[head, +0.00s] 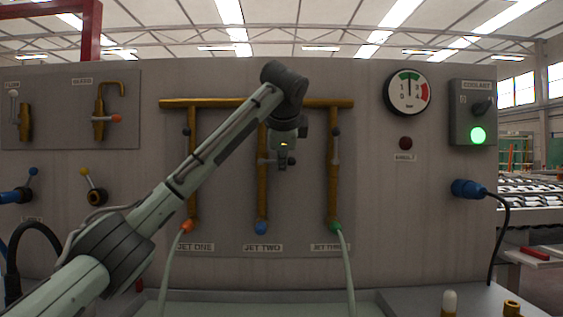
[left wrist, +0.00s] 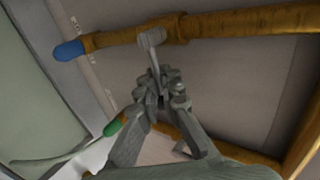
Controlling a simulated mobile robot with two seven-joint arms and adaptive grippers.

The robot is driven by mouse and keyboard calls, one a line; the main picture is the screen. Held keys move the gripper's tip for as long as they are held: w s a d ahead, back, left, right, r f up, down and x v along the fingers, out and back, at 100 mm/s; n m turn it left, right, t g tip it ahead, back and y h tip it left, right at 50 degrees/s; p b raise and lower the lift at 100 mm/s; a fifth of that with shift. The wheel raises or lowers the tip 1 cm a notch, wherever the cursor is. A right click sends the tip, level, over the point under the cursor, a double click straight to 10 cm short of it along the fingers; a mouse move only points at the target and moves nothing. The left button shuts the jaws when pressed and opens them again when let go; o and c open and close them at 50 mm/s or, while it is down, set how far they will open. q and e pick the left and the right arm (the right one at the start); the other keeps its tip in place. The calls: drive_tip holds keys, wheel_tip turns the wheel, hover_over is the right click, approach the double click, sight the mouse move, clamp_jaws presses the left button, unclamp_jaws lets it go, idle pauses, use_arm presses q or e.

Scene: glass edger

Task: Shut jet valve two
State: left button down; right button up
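The jet two pipe (head: 262,190) is the middle brass pipe on the panel, with a blue end (head: 261,228) above the JET TWO label. Its grey valve lever (head: 267,161) stands out crosswise to the right of the pipe. In the left wrist view the lever (left wrist: 153,52) reaches from the brass pipe down between my fingertips. My left gripper (head: 283,160) is at the lever's outer end; in the left wrist view its fingers (left wrist: 163,93) are close together around that end, partly hiding it. My right gripper is not in view.
The jet one pipe (head: 193,180) and jet three pipe (head: 332,190) stand on either side, with hoses below. A gauge (head: 407,92) and a coolant box (head: 472,112) with a lit green button are at the right. My left arm crosses before the panel.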

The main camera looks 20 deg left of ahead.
use_arm(q)
drive_tip(key=shift+d+r, duration=0.15)
drive_tip(key=shift+d, duration=0.05)
drive_tip(key=c, duration=1.6)
unclamp_jaws()
drive_tip(key=shift+d, duration=0.15)
drive_tip(key=v, duration=1.1)
drive_tip(key=shift+s+d+r, duration=0.1)
drive_tip(key=shift+s+r, duration=0.05)
drive_tip(key=shift+s, duration=0.25)
